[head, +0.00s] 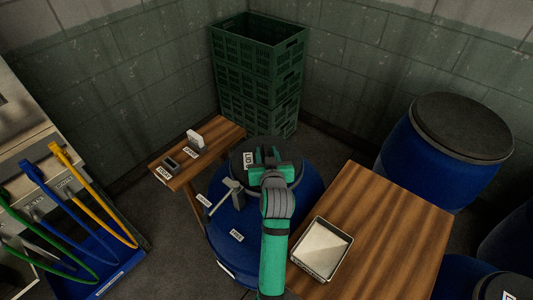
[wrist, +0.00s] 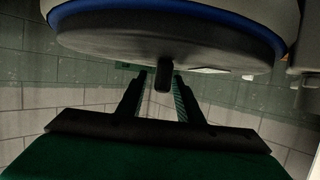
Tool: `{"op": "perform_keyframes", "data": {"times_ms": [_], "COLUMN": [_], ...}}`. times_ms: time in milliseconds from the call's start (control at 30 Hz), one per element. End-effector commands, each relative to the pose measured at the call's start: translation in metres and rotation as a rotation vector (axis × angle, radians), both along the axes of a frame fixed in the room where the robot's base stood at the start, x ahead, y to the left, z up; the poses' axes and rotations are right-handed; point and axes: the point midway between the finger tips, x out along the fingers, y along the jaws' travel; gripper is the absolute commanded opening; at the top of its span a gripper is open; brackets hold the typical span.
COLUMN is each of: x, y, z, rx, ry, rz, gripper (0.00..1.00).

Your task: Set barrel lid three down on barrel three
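A dark round lid (head: 291,155) with a white label sits over the far part of a blue barrel (head: 305,192) in the head view. The label text is only partly readable, and I cannot tell the number. My gripper (head: 265,155) is over the lid and hides its middle. In the wrist view, the lid (wrist: 100,42) fills the top, with a blue band (wrist: 200,14) along its edge. Its short dark knob (wrist: 163,75) stands between my gripper's fingertips (wrist: 160,80), with visible gaps on both sides. I cannot tell how evenly the lid lies on the barrel.
A mallet-like tool (head: 230,190) shows beside my arm. A wooden table (head: 385,225) with a metal tray (head: 322,248) stands right. A small wooden bench (head: 225,132) is left, green crates (head: 255,75) behind. Another lidded barrel (head: 420,160) stands right. Hoses (head: 85,180) hang left.

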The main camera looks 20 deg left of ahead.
Motion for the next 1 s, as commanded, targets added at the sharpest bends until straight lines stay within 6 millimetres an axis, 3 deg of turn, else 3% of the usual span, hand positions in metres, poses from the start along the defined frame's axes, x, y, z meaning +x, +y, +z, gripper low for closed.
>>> {"op": "perform_keyframes", "data": {"times_ms": [200,700,1000], "x": [0.001,-0.083,-0.102], "y": [0.000,-0.039,-0.048], "z": [0.016,0.045,0.053], "rx": [0.001,0.000,0.000], "ry": [-0.004,-0.001,-0.001], "rz": [0.000,-0.001,0.000], "gripper": [0.33,0.33,0.33]}}
